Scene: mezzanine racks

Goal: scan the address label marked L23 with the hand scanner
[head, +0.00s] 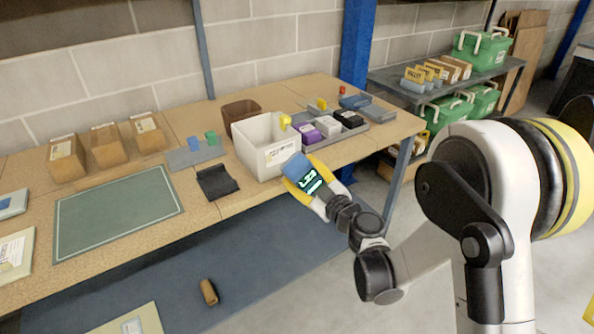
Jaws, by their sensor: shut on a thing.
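My gripper (305,176) is in front of the white tote (250,160), at the front edge of the wooden bench. It is shut on a blue object (294,166), mostly hidden between the yellow-sided fingers. I cannot tell for sure that this is the hand scanner. A white label (280,153) on the tote's front is just left of and above the gripper; its writing is too small to read. Parcels on the bench and crates on the rack carry labels too, and none can be read as L23.
A black holder (216,182) stands empty left of the tote. Brown parcels (107,147) stand behind a green mat (118,210). A grey tray (350,131) holds small boxes on the right. Green crates (482,50) stand on a rack. A brown object (209,292) lies below the bench.

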